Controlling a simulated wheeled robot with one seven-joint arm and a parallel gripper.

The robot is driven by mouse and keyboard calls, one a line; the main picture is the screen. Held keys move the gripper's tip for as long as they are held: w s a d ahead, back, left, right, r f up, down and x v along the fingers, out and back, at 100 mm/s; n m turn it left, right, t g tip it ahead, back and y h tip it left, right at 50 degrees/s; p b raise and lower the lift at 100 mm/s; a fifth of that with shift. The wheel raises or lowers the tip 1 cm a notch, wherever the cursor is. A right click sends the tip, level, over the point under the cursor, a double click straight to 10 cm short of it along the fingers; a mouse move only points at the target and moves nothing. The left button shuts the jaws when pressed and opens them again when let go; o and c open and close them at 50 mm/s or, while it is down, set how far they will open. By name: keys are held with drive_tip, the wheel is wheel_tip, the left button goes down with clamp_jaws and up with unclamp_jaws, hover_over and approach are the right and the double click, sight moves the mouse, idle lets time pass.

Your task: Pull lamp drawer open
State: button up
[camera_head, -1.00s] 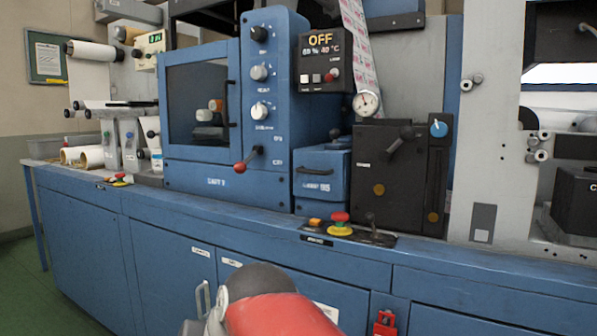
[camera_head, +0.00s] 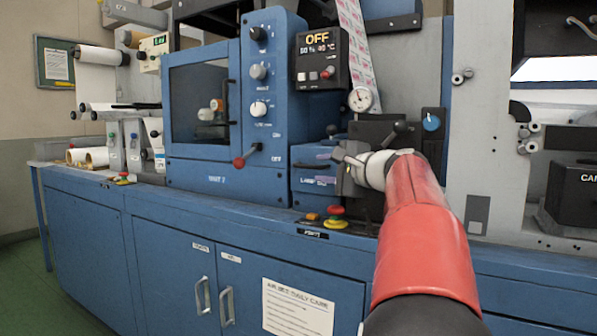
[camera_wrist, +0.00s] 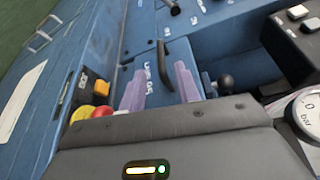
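The lamp drawer (camera_head: 301,186) is the blue box front right of the blue oven-like unit, its label partly covered by my gripper. It looks shut. Its dark bar handle (camera_wrist: 162,62) shows in the wrist view, upright in that picture. My gripper (camera_head: 327,168) is in front of the drawer, pointing at it. In the wrist view my gripper (camera_wrist: 160,78) has two purple fingers spread apart, one on each side of the handle, with visible gaps. The gripper is open and holds nothing. Whether the handle lies at fingertip depth I cannot tell.
A red and yellow stop button (camera_head: 336,216) stands on the ledge below my gripper; an orange button (camera_wrist: 102,88) sits beside it. A black box with a lever (camera_head: 376,130) is right of the drawer.

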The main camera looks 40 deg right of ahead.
sight(306, 167)
drive_tip(key=shift+w+d+r, duration=0.1)
drive_tip(key=shift+w+d, duration=0.1)
drive_tip(key=shift+w, duration=0.05)
drive_tip(key=w, duration=0.2)
drive_tip(key=w+p, duration=0.1)
drive_tip(key=w, duration=0.4)
drive_tip(key=shift+w+a+f+p, duration=0.1)
drive_tip(key=shift+f+p, duration=0.3)
clamp_jaws()
